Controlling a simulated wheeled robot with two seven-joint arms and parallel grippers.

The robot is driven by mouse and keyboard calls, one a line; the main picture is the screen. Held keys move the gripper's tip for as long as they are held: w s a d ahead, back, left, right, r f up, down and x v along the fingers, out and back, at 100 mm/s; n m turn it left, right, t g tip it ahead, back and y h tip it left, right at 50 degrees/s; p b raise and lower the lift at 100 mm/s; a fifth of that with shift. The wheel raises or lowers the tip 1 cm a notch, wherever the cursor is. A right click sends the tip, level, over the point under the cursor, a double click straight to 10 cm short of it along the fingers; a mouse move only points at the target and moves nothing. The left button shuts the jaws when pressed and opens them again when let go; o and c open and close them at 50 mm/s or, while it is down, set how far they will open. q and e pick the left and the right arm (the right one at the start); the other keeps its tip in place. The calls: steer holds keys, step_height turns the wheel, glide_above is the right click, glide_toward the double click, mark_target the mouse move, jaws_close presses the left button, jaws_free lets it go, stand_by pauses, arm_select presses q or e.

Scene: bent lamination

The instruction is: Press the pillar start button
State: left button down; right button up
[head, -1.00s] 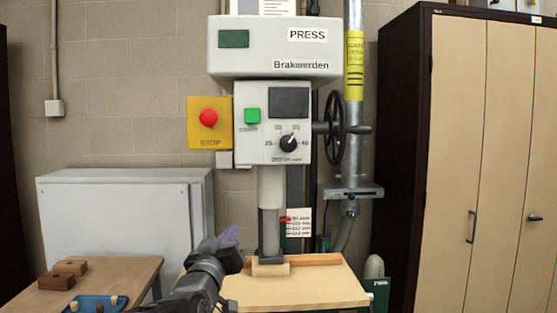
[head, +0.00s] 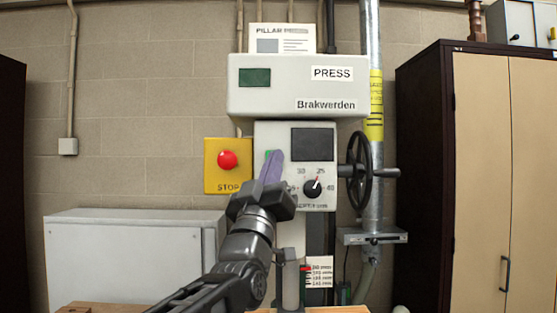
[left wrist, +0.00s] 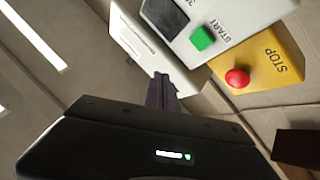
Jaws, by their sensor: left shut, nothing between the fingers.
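The green start button (left wrist: 201,38) sits on the light grey control panel of the press, above the word START in the head view's earlier layout and beside that word in the left wrist view. In the head view my left gripper (head: 273,160) is shut and empty, raised in front of the panel. Its purple-grey fingers cover most of the button, leaving a green sliver (head: 267,154) at their left. In the left wrist view the shut fingers (left wrist: 160,84) are apart from the button in the picture. I cannot tell the remaining gap in depth. My right gripper is not in view.
A red stop button (head: 228,160) on a yellow box (head: 213,178) is just left of the panel. A dial (head: 313,188) and a black handwheel (head: 358,173) are to the right. The press head (head: 290,87) overhangs above. A grey cabinet (head: 130,260) stands left.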

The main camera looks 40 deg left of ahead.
arm_select(q)
steer(key=shift+w+a, duration=0.15)
steer(key=w+a+p, duration=0.5)
steer(key=w, duration=0.2)
stand_by(0.4)
steer(key=shift+a+f, duration=0.1)
steer(key=shift+a, duration=0.05)
stand_by(1.8)
steer(key=shift+w+a, duration=0.2)
steer(key=shift+w, duration=0.1)
